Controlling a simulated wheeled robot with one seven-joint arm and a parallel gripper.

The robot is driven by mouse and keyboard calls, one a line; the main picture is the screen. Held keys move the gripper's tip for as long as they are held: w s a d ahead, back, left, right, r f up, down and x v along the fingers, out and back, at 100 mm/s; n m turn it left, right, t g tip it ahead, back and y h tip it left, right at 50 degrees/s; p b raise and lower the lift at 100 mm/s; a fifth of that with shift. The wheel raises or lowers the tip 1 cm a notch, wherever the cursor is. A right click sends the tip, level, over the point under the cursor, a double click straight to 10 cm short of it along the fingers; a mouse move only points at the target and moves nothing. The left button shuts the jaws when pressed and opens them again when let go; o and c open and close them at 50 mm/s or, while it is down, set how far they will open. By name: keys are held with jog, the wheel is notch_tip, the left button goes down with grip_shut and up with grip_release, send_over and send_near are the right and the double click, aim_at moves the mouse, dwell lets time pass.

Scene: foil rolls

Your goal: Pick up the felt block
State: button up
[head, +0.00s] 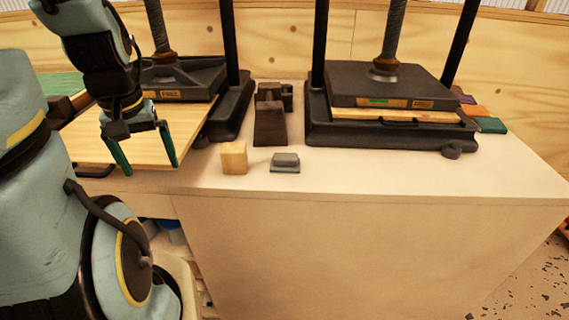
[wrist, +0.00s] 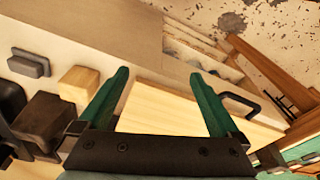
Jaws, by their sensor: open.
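A small grey block with a wider flat base, which looks like the felt block (head: 285,161), lies near the front edge of the white bench top. In the wrist view it shows at the upper left (wrist: 30,63). My gripper (head: 148,163) is at the left of the head view, above a pale wooden board (head: 90,150). Its two green fingers are spread wide with nothing between them. In the wrist view my gripper (wrist: 160,76) points past the board, and the grey block is well to its left, apart from it.
A pale wooden cube (head: 234,158) stands just left of the grey block. Dark blocks (head: 270,122) stand behind them, between two black presses (head: 385,88) with upright posts. Coloured pieces (head: 490,125) lie at the far right. The bench front right of the grey block is clear.

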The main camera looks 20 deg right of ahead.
jog(key=w+d+m+b, duration=0.1)
jog(key=w+d+m, duration=0.1)
jog(key=d+m, duration=0.1)
jog(key=w+d+m+b, duration=0.1)
jog(key=w+d+m, duration=0.1)
jog(key=d, duration=0.3)
jog(key=w+d+m+b, duration=0.1)
jog(key=d+m, duration=0.3)
jog(key=shift+w+f+g, duration=0.2)
jog(key=shift+w+g, duration=0.2)
jog(key=m+b, duration=0.2)
jog(key=m, duration=1.1)
send_over(284, 156)
jog(key=shift+g, duration=0.4)
jog(key=f, duration=0.4)
jog(key=shift+w+d+f, duration=0.25)
jog(key=shift+w+d, duration=0.1)
jog(key=shift+s+a+f+p, duration=0.15)
jog(key=shift+f+p, duration=0.4)
jog(key=shift+f, duration=0.05)
jog(key=shift+s+a+f+p, duration=0.15)
jog(key=shift+f+p, duration=0.4)
jog(key=shift+f, duration=1.55)
